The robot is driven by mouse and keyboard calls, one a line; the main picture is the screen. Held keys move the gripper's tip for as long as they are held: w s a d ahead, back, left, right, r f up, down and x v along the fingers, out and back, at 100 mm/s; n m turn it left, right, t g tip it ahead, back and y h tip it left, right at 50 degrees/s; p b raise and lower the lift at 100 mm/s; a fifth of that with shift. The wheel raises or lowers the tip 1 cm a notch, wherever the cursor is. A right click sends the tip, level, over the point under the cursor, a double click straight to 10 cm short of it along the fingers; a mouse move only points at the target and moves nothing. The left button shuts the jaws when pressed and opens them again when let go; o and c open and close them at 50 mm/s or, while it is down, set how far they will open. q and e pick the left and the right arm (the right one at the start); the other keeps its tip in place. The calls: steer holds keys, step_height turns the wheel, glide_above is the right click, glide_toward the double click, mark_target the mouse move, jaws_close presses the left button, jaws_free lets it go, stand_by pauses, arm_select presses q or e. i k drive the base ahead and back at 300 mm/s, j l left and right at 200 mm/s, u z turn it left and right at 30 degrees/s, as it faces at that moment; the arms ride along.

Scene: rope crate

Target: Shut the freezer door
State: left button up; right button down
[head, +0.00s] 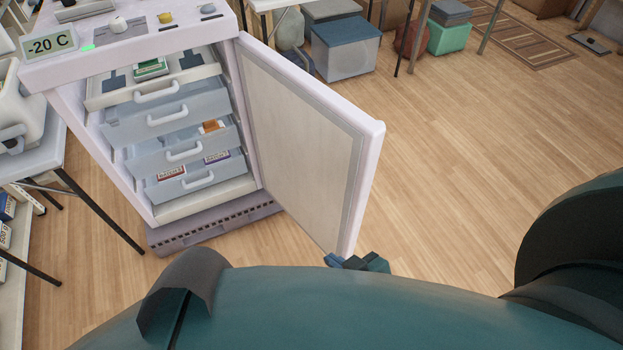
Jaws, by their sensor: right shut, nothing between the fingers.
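The freezer (140,50) stands at the left with a "-20 C" sign (50,44) on its top. Its door (300,145) is wide open, hinged on the right side of the body and swung out toward me. Inside are several drawers with white handles, one a little pulled out, holding small boxes. My right gripper (358,263) shows as small dark and blue fingertips at the bottom free corner of the door. It is shut and empty; I cannot tell whether it touches the door. My teal arm hides the rest of it. My left gripper is not in view.
A table (40,155) with dark legs stands close to the freezer's left. Storage boxes, a blue-lidded one (345,47) and a green one (449,36), sit at the back. The wooden floor (470,150) right of the door is clear.

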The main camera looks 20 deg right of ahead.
mark_target(318, 153)
steer(key=l+u, duration=0.15)
steer(key=l, duration=0.2)
steer(key=k+l+u, duration=0.2)
steer(key=l, duration=0.15)
steer(key=l+u, duration=0.15)
steer(key=l, duration=0.2)
steer(key=l+u, duration=0.45)
steer(key=l, duration=0.6)
steer(key=l+u, duration=0.25)
steer(key=l, duration=0.8)
steer(key=k+l, duration=0.15)
steer(key=k, duration=0.45)
steer(key=i+l+u, duration=0.2)
steer(key=i, duration=0.2)
